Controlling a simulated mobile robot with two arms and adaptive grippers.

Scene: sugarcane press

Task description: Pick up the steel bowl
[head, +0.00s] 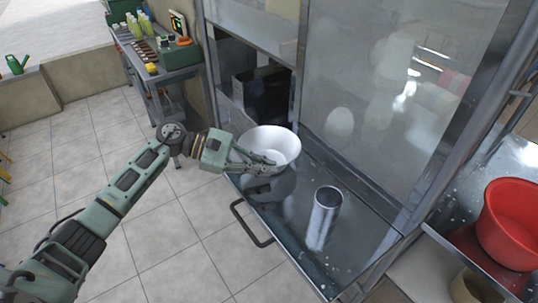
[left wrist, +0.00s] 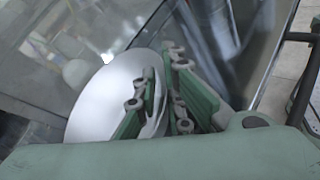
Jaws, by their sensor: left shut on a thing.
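The steel bowl (head: 270,142) is round, pale and shiny. In the head view it is at the left end of the steel ledge of the press cabinet, with its opening up. My left gripper (head: 262,166) is shut on the bowl's near side. In the left wrist view the bowl (left wrist: 108,98) shows as a wide pale disc, and the gripper's green fingers (left wrist: 160,105) are at its right edge. A dark reflection lies on the ledge below the bowl; I cannot tell whether the bowl touches the ledge. My right gripper is not in view.
A steel cylinder (head: 322,217) stands on the ledge (head: 285,220) right of the bowl. Glass panels (head: 385,90) rise behind it. A black handle (head: 250,226) juts from the ledge front. A red tub (head: 510,225) is at right; a cluttered workbench (head: 165,72) at back left.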

